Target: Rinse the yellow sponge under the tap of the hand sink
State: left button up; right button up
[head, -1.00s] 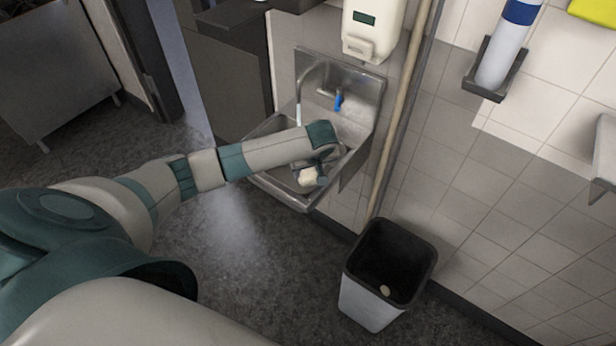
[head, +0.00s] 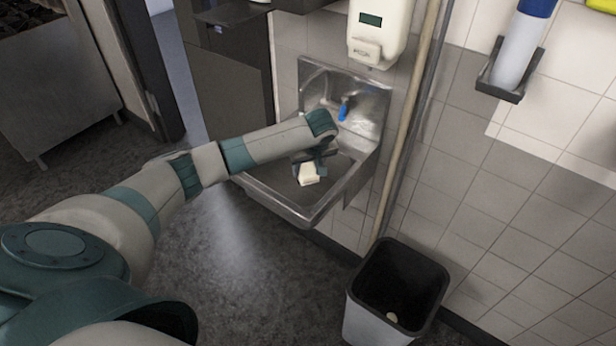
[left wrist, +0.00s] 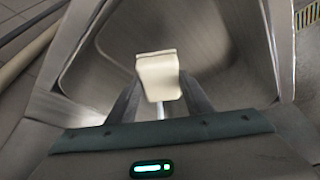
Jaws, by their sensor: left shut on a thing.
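My left gripper (head: 309,168) is shut on a pale cream block, the sponge (head: 308,176), over the steel basin of the hand sink (head: 300,217). The left wrist view shows the sponge (left wrist: 157,78) between my two fingers, with the grey basin behind it. The sponge looks cream rather than strong yellow. A blue tap lever (head: 344,108) is on the sink's back panel, beyond my wrist. The tap's spout does not show clearly now, and I see no water on the sponge. My right gripper is not in view.
A white soap dispenser (head: 374,32) hangs on the tiled wall above the sink. A pole (head: 407,120) runs down the wall to its right. An open bin (head: 392,290) stands below on the right. Dark floor lies open left of the sink.

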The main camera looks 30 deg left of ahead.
aim_at(308, 181)
pick_arm(q)
jog(key=shift+w+a+f, duration=0.1)
jog(key=shift+w+a, duration=0.2)
jog(key=shift+w, duration=0.05)
jog(key=shift+w+a+f+b, duration=0.15)
jog(key=shift+w+a, duration=0.35)
jog(key=shift+w, duration=0.2)
jog(key=shift+w+a+f+b, duration=0.15)
jog(key=shift+w+a, duration=0.35)
jog(key=shift+w, duration=0.15)
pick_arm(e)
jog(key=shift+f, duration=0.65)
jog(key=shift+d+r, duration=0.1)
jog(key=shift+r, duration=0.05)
